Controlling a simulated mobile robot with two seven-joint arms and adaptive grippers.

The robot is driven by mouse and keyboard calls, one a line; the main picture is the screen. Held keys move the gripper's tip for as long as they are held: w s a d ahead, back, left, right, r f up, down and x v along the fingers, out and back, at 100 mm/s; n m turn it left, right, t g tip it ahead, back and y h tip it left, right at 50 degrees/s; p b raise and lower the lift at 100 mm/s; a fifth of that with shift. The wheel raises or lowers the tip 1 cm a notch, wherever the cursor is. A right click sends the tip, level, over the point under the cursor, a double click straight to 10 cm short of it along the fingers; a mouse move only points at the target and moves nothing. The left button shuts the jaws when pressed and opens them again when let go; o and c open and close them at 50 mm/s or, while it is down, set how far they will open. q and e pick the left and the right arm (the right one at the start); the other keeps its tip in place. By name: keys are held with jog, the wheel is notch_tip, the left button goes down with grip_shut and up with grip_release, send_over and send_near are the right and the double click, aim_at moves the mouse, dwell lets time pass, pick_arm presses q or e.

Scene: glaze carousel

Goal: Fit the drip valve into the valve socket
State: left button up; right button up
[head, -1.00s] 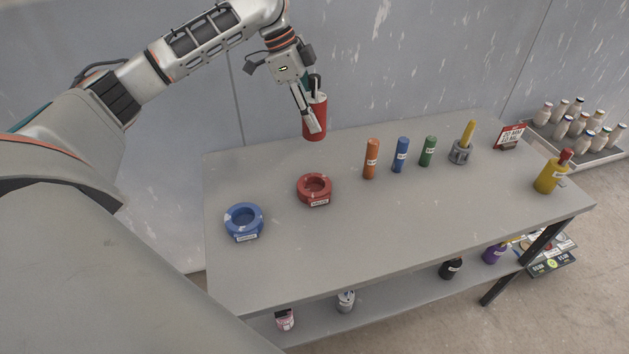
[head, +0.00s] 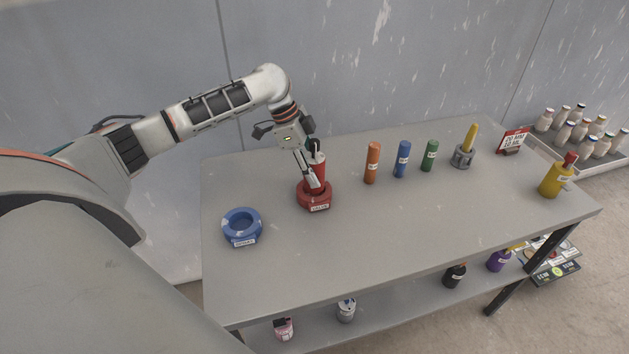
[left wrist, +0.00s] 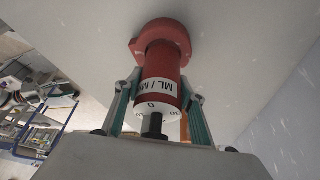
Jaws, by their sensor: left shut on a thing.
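The drip valve (head: 319,174) is a red cylinder with a white dial end and an "ML / MIN" label; it also shows in the left wrist view (left wrist: 161,64). My left gripper (head: 314,186) is shut on it, with one finger on each side in the left wrist view. The valve socket (head: 304,199) is a red ring with a white label on the table. The valve stands roughly upright over the ring, its lower end at the ring's opening. The ring also shows behind the valve in the left wrist view (left wrist: 141,41). How deep the valve sits is hidden. My right gripper is out of view.
A blue ring (head: 241,240) lies left of the red one. Orange (head: 372,164), blue (head: 402,160) and green (head: 430,156) cylinders stand to the right, then a grey holder (head: 462,157) with a yellow stick and a yellow bottle (head: 552,181). The front of the table (head: 400,240) is clear.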

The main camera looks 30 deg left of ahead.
pick_arm(q)
notch_tip(320, 180, down, 4)
jog(key=shift+r, duration=0.25)
jog(key=o, duration=1.3)
jog(key=p+v, duration=0.1)
jog(key=v, duration=1.1)
